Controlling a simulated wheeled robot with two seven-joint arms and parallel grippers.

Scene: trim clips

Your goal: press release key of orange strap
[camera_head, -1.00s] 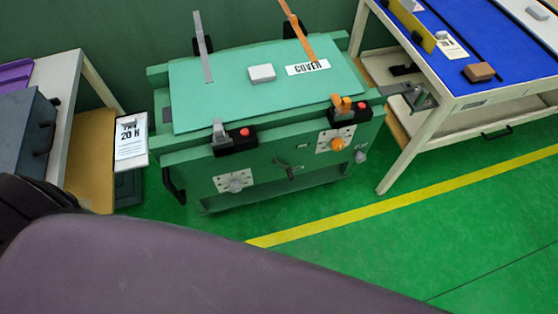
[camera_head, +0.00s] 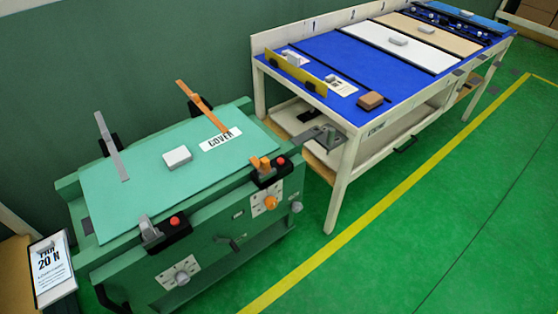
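The orange strap (camera_head: 203,107) stands up from the back edge of the green box and slants over its lid beside the COVER label (camera_head: 220,140). In line with it at the front edge is a black buckle (camera_head: 268,177) with an orange piece in it (camera_head: 260,164). A red key (camera_head: 281,160) sits on the right of this buckle. A grey strap (camera_head: 111,146) and a second black buckle (camera_head: 165,237) with a grey piece and a red key (camera_head: 175,221) are to the left. Neither gripper is in view.
The light green lid (camera_head: 130,190) carries a white block (camera_head: 177,156). An orange knob (camera_head: 270,202) and a grey knob (camera_head: 182,279) are on the box front. A blue-topped workbench (camera_head: 330,60) stands to the right. Green floor (camera_head: 430,200) is free in front.

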